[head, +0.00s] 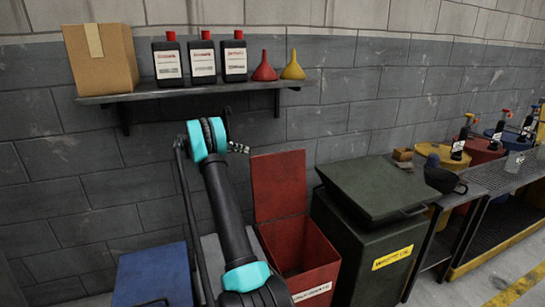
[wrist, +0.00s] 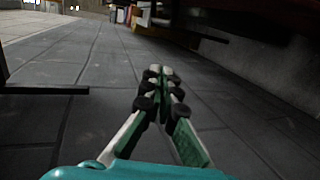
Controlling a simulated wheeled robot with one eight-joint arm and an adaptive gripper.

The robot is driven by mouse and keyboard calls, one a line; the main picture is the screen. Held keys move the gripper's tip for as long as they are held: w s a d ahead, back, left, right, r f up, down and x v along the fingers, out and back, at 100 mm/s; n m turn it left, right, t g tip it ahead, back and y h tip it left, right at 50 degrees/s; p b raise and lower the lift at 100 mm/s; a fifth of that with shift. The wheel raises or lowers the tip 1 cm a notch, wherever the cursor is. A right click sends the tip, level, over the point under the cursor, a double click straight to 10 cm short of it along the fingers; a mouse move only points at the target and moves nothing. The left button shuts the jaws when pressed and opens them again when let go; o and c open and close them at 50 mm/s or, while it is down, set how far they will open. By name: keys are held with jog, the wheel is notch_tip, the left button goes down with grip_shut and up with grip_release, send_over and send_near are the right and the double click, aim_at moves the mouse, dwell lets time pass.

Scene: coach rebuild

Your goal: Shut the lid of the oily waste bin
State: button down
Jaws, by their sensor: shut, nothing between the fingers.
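The red bin (head: 300,262) stands on the floor against the wall in the head view, a white label on its front too small to read surely. Its red lid (head: 279,186) is open, standing upright at the back near the wall. The bin's opening faces up and its inside is dark. My gripper (wrist: 160,74) is shut and empty in the wrist view, its green-and-grey fingers together. In the head view its small dark fingers (head: 239,148) appear above and left of the lid, apart from it. My arm hides part of the area left of the bin.
A green bin (head: 363,230) with its lid down stands right of the red bin, beside a metal bench (head: 490,175). A blue bin (head: 153,275) stands at the left. A wall shelf (head: 180,92) above holds a cardboard box (head: 101,58), bottles and funnels.

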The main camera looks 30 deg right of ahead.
jog(key=w+d+f+m+g+h, duration=0.2)
jog(key=d+f+g, duration=0.1)
jog(key=d, duration=0.2)
jog(key=s+d+f, duration=0.1)
jog(key=s+d, duration=0.7)
jog(key=shift+s+g, duration=0.3)
jog(key=shift+g, duration=0.1)
jog(key=shift+m, duration=0.3)
